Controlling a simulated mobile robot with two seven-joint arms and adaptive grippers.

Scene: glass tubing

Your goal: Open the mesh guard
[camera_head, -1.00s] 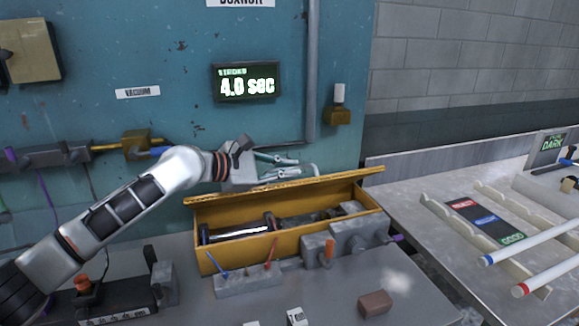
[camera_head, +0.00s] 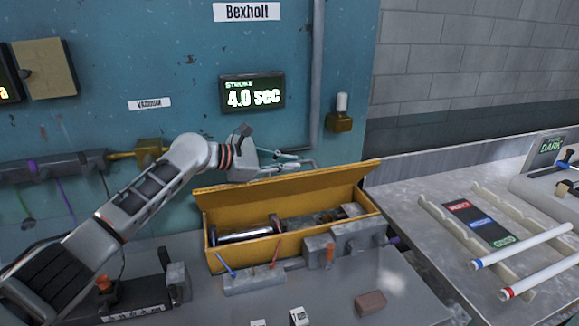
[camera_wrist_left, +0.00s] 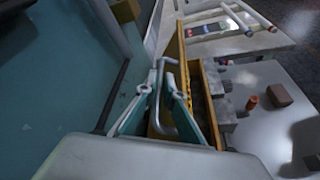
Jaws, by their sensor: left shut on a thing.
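The yellow guard box (camera_head: 290,246) stands on the bench against the teal wall. Its long yellow lid (camera_head: 285,190) is raised and tilted up along the back, and the inside shows from above. I cannot make out any mesh. A bent grey handle (camera_wrist_left: 160,92) rises at the lid. My left gripper (camera_head: 289,159) is behind and above the lid, its teal fingers shut on the handle. In the left wrist view the gripper (camera_wrist_left: 163,88) has a finger on each side of the bar. My right gripper is not in view.
A shiny cylinder (camera_head: 243,236) lies inside the box. Grey blocks with levers (camera_head: 357,238) stand along its front. A brown block (camera_head: 370,303) lies on the bench. At the right, a table holds white rails and tubes (camera_head: 522,246). A vertical pipe (camera_head: 317,75) runs behind the gripper.

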